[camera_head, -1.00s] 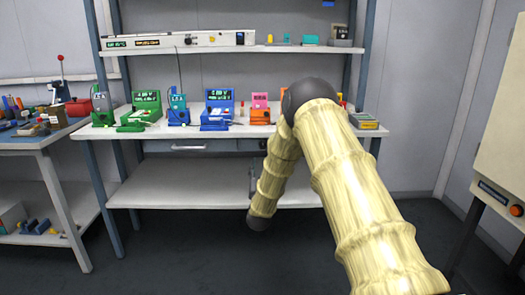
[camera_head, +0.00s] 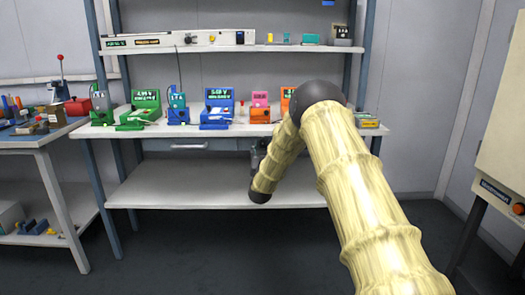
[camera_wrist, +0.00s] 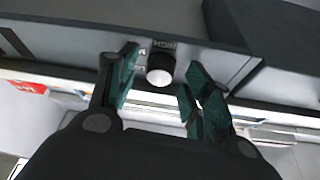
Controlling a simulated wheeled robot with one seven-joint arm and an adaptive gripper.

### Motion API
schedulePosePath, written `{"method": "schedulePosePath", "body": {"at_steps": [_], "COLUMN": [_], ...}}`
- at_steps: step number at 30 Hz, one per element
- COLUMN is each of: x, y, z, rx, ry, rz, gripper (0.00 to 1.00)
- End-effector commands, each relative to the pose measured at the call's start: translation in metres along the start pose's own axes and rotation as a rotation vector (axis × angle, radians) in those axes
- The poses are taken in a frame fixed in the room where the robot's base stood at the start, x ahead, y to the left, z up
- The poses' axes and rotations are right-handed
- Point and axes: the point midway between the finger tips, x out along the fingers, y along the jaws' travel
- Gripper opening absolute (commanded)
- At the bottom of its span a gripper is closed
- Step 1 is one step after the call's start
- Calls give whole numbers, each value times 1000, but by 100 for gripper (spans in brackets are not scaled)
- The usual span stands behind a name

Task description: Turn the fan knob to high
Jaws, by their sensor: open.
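The knob (camera_wrist: 160,70), dark with a pale round end, shows in the wrist view on the face of a grey panel (camera_wrist: 90,32). My gripper (camera_wrist: 162,62) is open, with one dark green-padded finger on each side of the knob. I cannot tell whether either finger touches it. In the head view the knob cannot be made out, and my arm covers part of the bench there.
A workbench (camera_head: 160,185) with a lower shelf stands ahead, with several coloured devices on its top, among them a blue one (camera_head: 218,108). A side table (camera_head: 40,140) stands at left. A pale cabinet (camera_head: 500,130) is at right. The floor between is clear.

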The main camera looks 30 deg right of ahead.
Motion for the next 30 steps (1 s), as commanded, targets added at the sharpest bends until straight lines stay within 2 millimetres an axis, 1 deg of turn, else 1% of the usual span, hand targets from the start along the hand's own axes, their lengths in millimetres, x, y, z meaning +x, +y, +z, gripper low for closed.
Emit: {"method": "schedulePosePath", "body": {"at_steps": [2,3,8,9,10,11,17,23,30], "x": [0,0,0,0,0,0,-1,0,-1], "y": [0,0,0,0,0,0,0,0,-2], "z": [0,0,0,0,0,0,0,0,0], "rx": [0,0,0,0,0,0,7,58,210], "ry": [0,0,0,0,0,0,0,0,-1], "rz": [0,0,0,0,0,0,3,25,88], "gripper": [50,48,19,11,6,4,4,4,4]}}
